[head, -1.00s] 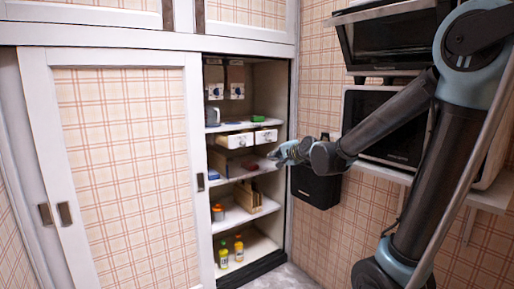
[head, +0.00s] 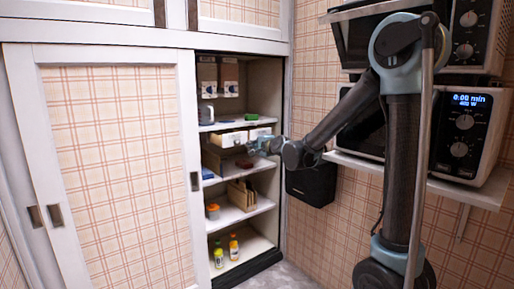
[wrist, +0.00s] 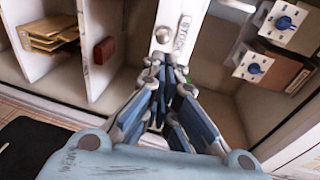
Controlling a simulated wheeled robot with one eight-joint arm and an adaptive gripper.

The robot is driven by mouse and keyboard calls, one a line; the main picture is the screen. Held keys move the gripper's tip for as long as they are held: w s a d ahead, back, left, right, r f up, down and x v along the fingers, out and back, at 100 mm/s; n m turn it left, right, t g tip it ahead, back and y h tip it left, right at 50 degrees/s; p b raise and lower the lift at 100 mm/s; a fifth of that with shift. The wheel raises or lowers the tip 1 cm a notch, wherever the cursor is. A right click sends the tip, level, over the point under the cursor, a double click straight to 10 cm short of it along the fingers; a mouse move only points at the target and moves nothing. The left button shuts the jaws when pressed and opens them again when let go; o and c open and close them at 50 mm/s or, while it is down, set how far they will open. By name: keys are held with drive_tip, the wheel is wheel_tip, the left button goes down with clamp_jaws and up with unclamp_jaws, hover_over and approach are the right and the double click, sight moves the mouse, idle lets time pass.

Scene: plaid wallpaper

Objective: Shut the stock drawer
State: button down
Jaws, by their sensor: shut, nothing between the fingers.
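The stock drawer (wrist: 170,28) has a white front with a round metal knob and a "STOCK" label, at the top of the wrist view. In the head view it appears to be the left of two small white drawers (head: 233,139) in the open cabinet bay, and it seems to stand out from the shelf; how far is hard to tell. My gripper (wrist: 165,82) is shut and empty, its fingertips just below the drawer front in the wrist view. In the head view my gripper (head: 250,148) is in front of the drawers, partly covering them. Contact cannot be told.
The second drawer (head: 260,132) is to the right. A sliding door (head: 120,170) covers the cabinet's left side. A red item (wrist: 103,50) and brown boxes (wrist: 47,32) lie on lower shelves. A black box (head: 312,184) hangs right of the bay, below a microwave shelf (head: 440,183).

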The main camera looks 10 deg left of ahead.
drive_tip(key=x, duration=0.7)
drive_tip(key=shift+w+a, duration=0.2)
drive_tip(key=shift+a, duration=0.05)
drive_tip(key=shift+f, duration=0.1)
drive_tip(key=x, duration=0.5)
drive_tip(key=a+r+x, duration=0.1)
drive_tip(key=x, duration=0.4)
drive_tip(key=s+r+x, duration=0.1)
drive_tip(key=x, duration=0.4)
drive_tip(key=shift+w+a+r, duration=0.25)
drive_tip(key=shift+a, duration=0.25)
drive_tip(key=shift+w+a+r, duration=0.1)
drive_tip(key=shift+w+a, duration=0.05)
